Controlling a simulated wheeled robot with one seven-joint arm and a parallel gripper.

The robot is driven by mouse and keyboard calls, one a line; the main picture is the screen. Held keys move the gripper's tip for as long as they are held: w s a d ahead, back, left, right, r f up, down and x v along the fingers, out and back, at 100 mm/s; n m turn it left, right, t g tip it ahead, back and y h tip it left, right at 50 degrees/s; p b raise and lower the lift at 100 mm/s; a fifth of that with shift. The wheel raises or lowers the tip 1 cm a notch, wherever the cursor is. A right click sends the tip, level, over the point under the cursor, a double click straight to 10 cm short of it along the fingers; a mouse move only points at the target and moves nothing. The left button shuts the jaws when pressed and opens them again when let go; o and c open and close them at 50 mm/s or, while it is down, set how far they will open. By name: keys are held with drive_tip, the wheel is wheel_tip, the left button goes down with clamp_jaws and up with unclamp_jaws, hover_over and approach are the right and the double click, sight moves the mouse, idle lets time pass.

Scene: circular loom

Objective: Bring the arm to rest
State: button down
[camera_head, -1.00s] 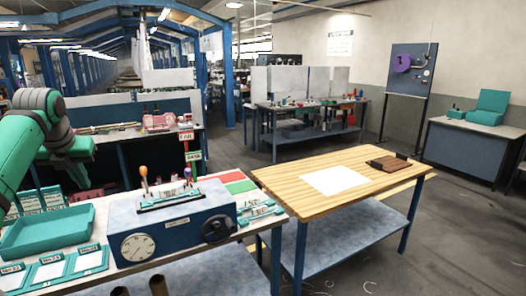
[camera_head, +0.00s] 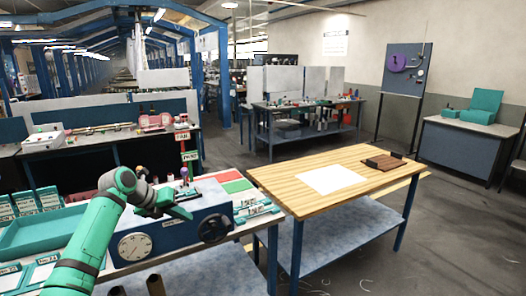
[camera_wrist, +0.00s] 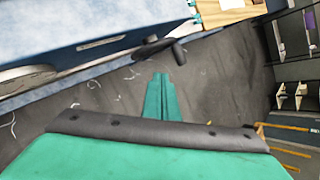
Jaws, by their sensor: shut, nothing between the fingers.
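My gripper (camera_wrist: 161,96) shows in the wrist view as two teal fingers pressed together with nothing between them. Below the fingers in that view are the dark floor and, at upper left, the side of the blue box. In the head view my green arm rises from the lower left and bends in front of the blue box (camera_head: 168,240). The arm covers part of the box's top.
The blue box has a round dial (camera_head: 134,246) and a black handwheel (camera_head: 214,228). A teal tray (camera_head: 40,236) lies at left on the same bench. A wooden-topped table (camera_head: 290,180) with a white sheet (camera_head: 331,179) stands to the right.

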drive_tip(key=s+d+f+h, duration=0.1)
drive_tip(key=d+f+h, duration=0.2)
drive_tip(key=d, duration=0.6)
drive_tip(key=s+d+f+h, duration=0.1)
drive_tip(key=d+f+h, duration=0.15)
drive_tip(key=d, duration=0.65)
drive_tip(key=s+d+f+h, duration=0.15)
drive_tip(key=d+h, duration=0.25)
drive_tip(key=d, duration=0.5)
drive_tip(key=s+d+f+n+t+h, duration=0.2)
drive_tip(key=s+d+n+t+h, duration=0.3)
drive_tip(key=s+d, duration=0.65)
drive_tip(key=s+a+f+n+t+y, duration=0.2)
drive_tip(key=s+f+n+t+y, duration=0.5)
drive_tip(key=s+n, duration=0.55)
drive_tip(key=s+a+f+n+t+y, duration=0.1)
drive_tip(key=s+f+n+t+y, duration=0.35)
drive_tip(key=s+n+y, duration=0.75)
drive_tip(key=s+a+f+n+g, duration=0.2)
drive_tip(key=s+a+n+g, duration=0.1)
drive_tip(key=s, duration=0.8)
drive_tip(key=s+a+f+n+g, duration=0.3)
drive_tip(key=s+a, duration=0.3)
drive_tip(key=s, duration=0.5)
drive_tip(key=shift+s+a+g+y, duration=0.3)
drive_tip(key=shift+g+y, duration=0.15)
drive_tip(key=shift+g, duration=0.3)
